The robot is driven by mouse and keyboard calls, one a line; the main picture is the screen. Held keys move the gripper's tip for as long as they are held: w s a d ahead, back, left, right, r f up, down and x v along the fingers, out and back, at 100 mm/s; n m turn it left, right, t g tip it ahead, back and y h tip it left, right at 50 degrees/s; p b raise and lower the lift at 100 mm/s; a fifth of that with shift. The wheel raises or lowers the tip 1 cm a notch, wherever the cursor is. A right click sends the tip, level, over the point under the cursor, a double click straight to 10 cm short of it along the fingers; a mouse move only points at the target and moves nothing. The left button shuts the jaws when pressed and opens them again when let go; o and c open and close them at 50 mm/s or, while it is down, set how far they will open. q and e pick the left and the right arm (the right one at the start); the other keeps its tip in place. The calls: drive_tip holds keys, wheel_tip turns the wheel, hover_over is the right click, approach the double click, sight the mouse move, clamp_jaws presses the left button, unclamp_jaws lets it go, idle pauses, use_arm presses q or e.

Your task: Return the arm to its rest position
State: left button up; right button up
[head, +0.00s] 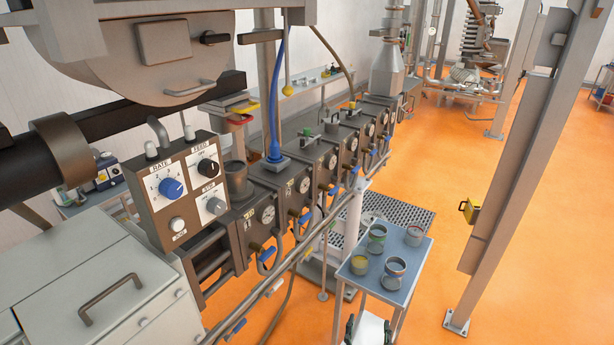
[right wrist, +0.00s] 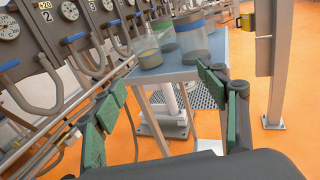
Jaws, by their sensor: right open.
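My right gripper (head: 368,328) shows at the bottom edge of the head view, just below the small blue-topped table (head: 381,291). Its fingertips with green pads stand apart in the right wrist view (right wrist: 158,103), with nothing between them. The gripper is open and empty, in front of the table and clear of the jars. The rest of the right arm is hidden below the head view. My left gripper is in neither view.
A control box (head: 178,190) stands at left. A steel post (head: 510,180) rises at right; orange floor (head: 420,310) lies open between.

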wheel_tip(320, 180, down, 21)
drive_tip(key=s+d+m+g+y, duration=0.2)
drive_tip(key=m+g, duration=0.2)
drive_tip(key=m, duration=0.1)
drive_tip(key=s+d+f+m+g, duration=0.2)
drive_tip(key=s+f+m+g, duration=0.3)
drive_tip(key=f, duration=0.6)
drive_tip(key=s+d+f+m, duration=0.3)
drive_tip(key=s+f, duration=0.3)
drive_tip(key=f, duration=0.4)
drive_tip(key=s+d+f+m+g+y, duration=0.15)
drive_tip(key=s+f+m, duration=0.25)
drive_tip(key=s+f, duration=0.45)
drive_tip(key=s+d+f+m+g, duration=0.35)
drive_tip(key=s+f, duration=0.25)
drive_tip(key=s, duration=0.5)
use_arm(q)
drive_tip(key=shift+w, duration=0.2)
use_arm(e)
drive_tip(key=s+d+f+m+g, duration=0.1)
drive_tip(key=s+f+m, duration=0.1)
drive_tip(key=s, duration=0.5)
drive_tip(key=s+d+f+m, duration=0.1)
drive_tip(key=s+f+m, duration=0.1)
drive_tip(key=s+m, duration=0.3)
drive_tip(key=s+d+f+m+g, duration=0.1)
drive_tip(key=s+f+m, duration=0.2)
drive_tip(key=s, duration=0.6)
drive_tip(key=shift+s+d+g, duration=0.25)
drive_tip(key=shift+s+g, duration=0.05)
